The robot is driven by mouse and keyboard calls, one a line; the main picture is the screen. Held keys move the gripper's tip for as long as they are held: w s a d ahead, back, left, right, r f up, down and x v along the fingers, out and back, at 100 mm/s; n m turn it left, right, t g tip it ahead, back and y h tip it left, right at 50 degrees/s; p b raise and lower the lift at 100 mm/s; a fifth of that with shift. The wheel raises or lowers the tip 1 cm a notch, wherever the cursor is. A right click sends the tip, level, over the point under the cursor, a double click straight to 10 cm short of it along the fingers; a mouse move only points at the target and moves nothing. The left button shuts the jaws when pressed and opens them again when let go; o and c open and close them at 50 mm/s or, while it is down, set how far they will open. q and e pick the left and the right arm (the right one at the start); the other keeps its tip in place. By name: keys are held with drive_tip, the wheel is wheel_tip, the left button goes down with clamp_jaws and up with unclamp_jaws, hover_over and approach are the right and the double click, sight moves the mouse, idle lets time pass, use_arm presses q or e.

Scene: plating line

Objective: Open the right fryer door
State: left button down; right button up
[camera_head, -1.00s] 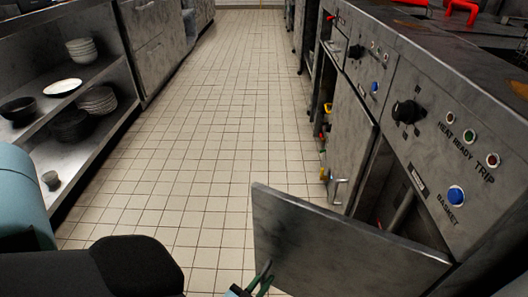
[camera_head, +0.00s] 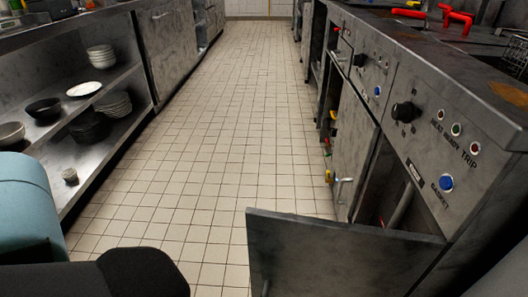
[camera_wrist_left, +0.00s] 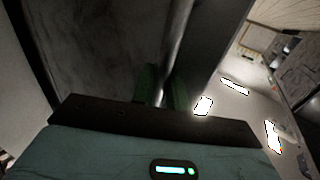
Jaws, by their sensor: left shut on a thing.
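The right fryer door (camera_head: 330,255) is a grey metal panel standing wide open, swung out from the fryer into the aisle. The dark opening (camera_head: 385,190) behind it shows a pipe inside. In the left wrist view my left gripper (camera_wrist_left: 162,88) has its green fingers on either side of a shiny metal bar (camera_wrist_left: 172,60), the door's handle, close to the dark door panel (camera_wrist_left: 90,50). The head view hides the fingers behind or below the door. My right gripper is in neither view.
The neighbouring fryer door (camera_head: 352,135) has a bar handle (camera_head: 343,182). The control panel (camera_head: 440,130) has a black knob and a blue button. A steel shelf (camera_head: 75,180) with bowls and plates lines the left side. The tiled aisle (camera_head: 215,130) between is clear.

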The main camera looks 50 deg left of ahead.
use_arm(q)
drive_tip(key=shift+w+d, duration=0.1)
drive_tip(key=shift+d, duration=0.15)
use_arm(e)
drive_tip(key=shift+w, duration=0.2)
use_arm(q)
drive_tip(key=c, duration=1.5)
unclamp_jaws()
drive_tip(key=shift+a, duration=0.1)
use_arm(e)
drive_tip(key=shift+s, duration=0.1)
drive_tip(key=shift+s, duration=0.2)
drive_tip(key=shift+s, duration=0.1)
